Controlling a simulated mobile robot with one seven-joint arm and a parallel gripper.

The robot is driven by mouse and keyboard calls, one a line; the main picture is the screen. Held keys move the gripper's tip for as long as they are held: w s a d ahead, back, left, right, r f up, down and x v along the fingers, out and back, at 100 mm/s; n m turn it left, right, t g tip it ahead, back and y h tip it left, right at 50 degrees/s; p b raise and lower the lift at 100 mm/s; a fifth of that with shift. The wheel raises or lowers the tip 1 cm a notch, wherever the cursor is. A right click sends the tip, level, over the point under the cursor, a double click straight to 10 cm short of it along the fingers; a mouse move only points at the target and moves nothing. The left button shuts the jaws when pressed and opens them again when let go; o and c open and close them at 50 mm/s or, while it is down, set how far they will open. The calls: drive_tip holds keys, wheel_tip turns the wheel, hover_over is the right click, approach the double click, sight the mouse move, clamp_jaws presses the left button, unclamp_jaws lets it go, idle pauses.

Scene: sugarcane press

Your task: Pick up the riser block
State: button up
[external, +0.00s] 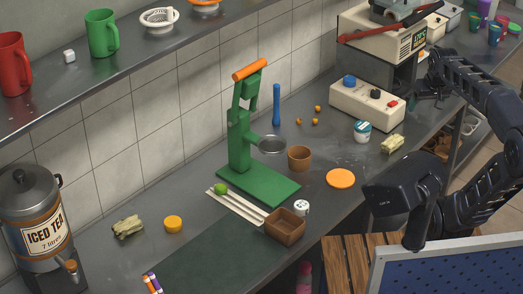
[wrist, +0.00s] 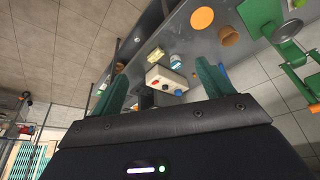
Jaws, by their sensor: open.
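No thing is plainly recognisable as the riser block. The closest candidate is a small brown square wooden piece (external: 285,226), hollow-looking on top, on the counter in front of the green press (external: 262,185). My gripper (wrist: 162,68) is open in the wrist view, its two green fingers apart with nothing held between them. In the external view my arm comes in from the right and its black hand is right of the brown piece, by the counter's front edge, clear of it. The fingertips cannot be made out there. The brown piece is not identifiable in the wrist view.
An orange disc (external: 340,178), a brown cup (external: 299,157) and a white jar (external: 302,208) stand near the press. A white control box (external: 367,103) is farther back. A wooden slatted surface (external: 347,262) and blue panel (external: 455,272) lie at the front right.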

drive_tip(key=w+a+r+n+g+y, duration=0.15)
drive_tip(key=w+a, duration=0.35)
drive_tip(key=a, duration=0.5)
drive_tip(key=w+a+n, duration=0.3)
drive_tip(key=w+a, duration=0.2)
drive_tip(key=a, duration=0.5)
drive_tip(key=w+a+r+n+g, duration=0.15)
drive_tip(key=w+a, duration=0.25)
drive_tip(key=a, duration=0.7)
drive_tip(key=n+g+h, duration=0.1)
drive_tip(key=n+h, duration=0.1)
drive_tip(key=n, duration=0.8)
hover_over(173, 221)
wheel_tip(173, 221, down, 34)
drive_tip(key=f, duration=0.1)
wheel_tip(173, 221, down, 10)
drive_tip(key=shift+s+r, duration=0.1)
drive_tip(key=c, duration=1.1)
